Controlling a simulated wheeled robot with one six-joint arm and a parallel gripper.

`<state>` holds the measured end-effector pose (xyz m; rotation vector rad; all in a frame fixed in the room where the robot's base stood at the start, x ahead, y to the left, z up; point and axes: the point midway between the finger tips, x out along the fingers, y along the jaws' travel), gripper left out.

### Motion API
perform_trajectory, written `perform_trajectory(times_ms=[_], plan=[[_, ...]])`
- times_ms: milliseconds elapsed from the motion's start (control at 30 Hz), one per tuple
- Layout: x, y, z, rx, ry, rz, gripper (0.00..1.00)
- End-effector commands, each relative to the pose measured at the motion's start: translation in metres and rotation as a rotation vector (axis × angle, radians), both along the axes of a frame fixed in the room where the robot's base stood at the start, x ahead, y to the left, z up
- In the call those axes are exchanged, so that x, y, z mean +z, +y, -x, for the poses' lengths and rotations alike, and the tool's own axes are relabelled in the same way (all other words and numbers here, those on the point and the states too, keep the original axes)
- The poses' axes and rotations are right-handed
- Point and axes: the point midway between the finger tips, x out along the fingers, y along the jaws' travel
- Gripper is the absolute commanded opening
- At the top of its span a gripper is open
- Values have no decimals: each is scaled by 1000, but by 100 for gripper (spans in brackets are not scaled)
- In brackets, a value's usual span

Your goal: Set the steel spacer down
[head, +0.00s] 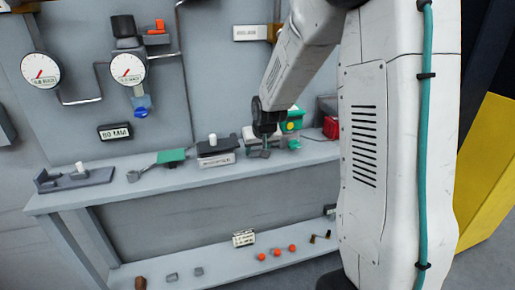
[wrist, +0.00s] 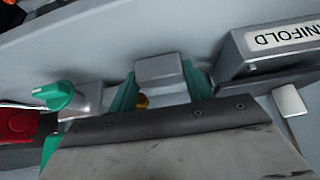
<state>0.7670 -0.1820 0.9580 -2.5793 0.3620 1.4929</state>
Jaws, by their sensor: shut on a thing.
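The steel spacer (wrist: 160,69) is a small grey block held between the two green fingertips of my gripper (wrist: 160,88) in the wrist view. In the head view my gripper (head: 262,146) is low over the upper shelf (head: 120,190), between the labelled manifold block and the green-knobbed unit. A small grey piece at its tip looks like the spacer (head: 258,154). I cannot tell whether the spacer touches the shelf.
The manifold block (wrist: 285,45) stands close to one side of my gripper. A unit with a green knob (wrist: 56,95) and a red part (wrist: 18,124) are on the other side. A green-handled piece (head: 170,156) lies farther left. The lower shelf (head: 215,275) holds several small parts.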

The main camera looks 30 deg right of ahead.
Motion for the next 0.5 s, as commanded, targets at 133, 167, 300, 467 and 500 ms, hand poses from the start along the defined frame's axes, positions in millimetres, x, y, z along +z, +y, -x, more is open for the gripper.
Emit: perform_trajectory(times_ms=[133,167,300,467,500], plan=[[-1,0,0,0,-1,0,12],[-2,0,0,0,0,0,12],[-3,0,0,0,0,0,72],[-3,0,0,0,0,0,72],[-3,0,0,0,0,0,72]])
